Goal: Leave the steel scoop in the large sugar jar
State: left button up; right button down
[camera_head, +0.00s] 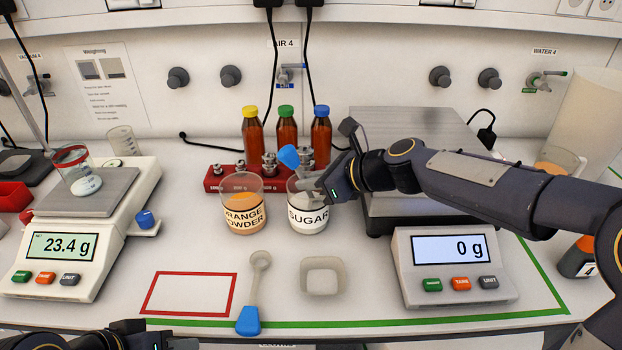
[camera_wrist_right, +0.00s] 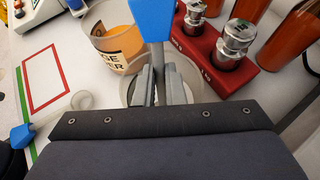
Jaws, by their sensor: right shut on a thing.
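The sugar jar (camera_head: 309,222), a clear beaker labelled SUGAR with white contents, stands mid-bench right of the orange powder jar (camera_head: 243,211). My right gripper (camera_head: 312,187) is at its mouth, shut on the steel scoop, whose blue handle (camera_head: 289,157) sticks up to the left. In the right wrist view the fingers (camera_wrist_right: 158,88) close on the grey shaft (camera_wrist_right: 157,62) below the blue handle, over the jar; the scoop's lower end is hidden. My left gripper (camera_head: 122,338) shows only partly at the bottom left edge; its jaws are unclear.
Another blue-handled scoop (camera_head: 258,265) lies in front of the jars beside a small pale dish (camera_head: 323,275) and a red outlined rectangle (camera_head: 190,294). A red weight block (camera_head: 213,182) and several bottles stand behind. Scales flank both sides: left (camera_head: 64,247), right (camera_head: 452,258).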

jog(key=c, duration=1.4)
grip_release()
jog(key=shift+c, duration=0.2)
jog(key=v, duration=0.7)
jog(key=shift+s+d+p, duration=0.2)
jog(key=shift+d+p, duration=0.15)
jog(key=shift+p, duration=0.05)
jog(key=shift+r, duration=0.2)
jog(key=s+d+r+p, duration=0.2)
jog(key=d+r+p, duration=0.1)
jog(key=r+p, duration=0.8)
jog(key=shift+d+r+p, duration=0.25)
jog(key=shift+d+p, duration=0.1)
jog(key=shift+p, duration=0.35)
